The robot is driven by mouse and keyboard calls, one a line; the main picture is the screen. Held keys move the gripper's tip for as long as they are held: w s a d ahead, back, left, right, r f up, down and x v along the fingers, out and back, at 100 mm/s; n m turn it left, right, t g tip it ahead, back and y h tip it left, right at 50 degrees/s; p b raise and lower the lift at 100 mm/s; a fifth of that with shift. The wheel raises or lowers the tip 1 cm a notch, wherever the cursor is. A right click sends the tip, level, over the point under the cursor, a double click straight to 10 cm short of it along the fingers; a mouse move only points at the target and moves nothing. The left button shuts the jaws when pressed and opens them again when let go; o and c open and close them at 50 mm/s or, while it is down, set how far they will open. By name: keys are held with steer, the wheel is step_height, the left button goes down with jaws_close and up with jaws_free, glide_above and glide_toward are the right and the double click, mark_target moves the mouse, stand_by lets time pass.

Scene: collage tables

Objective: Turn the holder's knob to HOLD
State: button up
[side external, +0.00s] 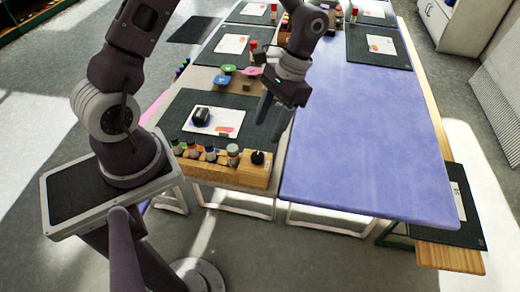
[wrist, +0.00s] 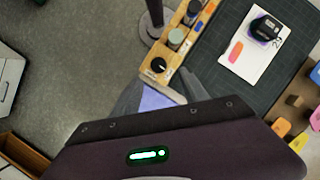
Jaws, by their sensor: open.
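The wooden holder (side external: 225,174) stands at the front edge of the left table with several small jars in a row. Its black round knob (side external: 258,157) is at the right end, beside a pale-lidded jar. The knob also shows in the wrist view (wrist: 159,65), with a small white mark on it. Any lettering around it is too small to read. My gripper (side external: 272,113) is open and empty, with its fingers pointing down. It is above the table, behind and above the knob in the side view, apart from it.
A dark mat (side external: 246,108) with a white card (side external: 232,121) and a black object (side external: 201,116) lies behind the holder. Coloured pieces (side external: 228,69) lie farther back. The blue tabletop (side external: 365,130) to the right is clear.

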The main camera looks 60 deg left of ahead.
mark_target(258, 155)
steer(key=x, duration=0.8)
steer(key=shift+d+f, duration=0.1)
steer(key=shift+f, duration=0.25)
steer(key=shift+w, duration=0.1)
jaws_close()
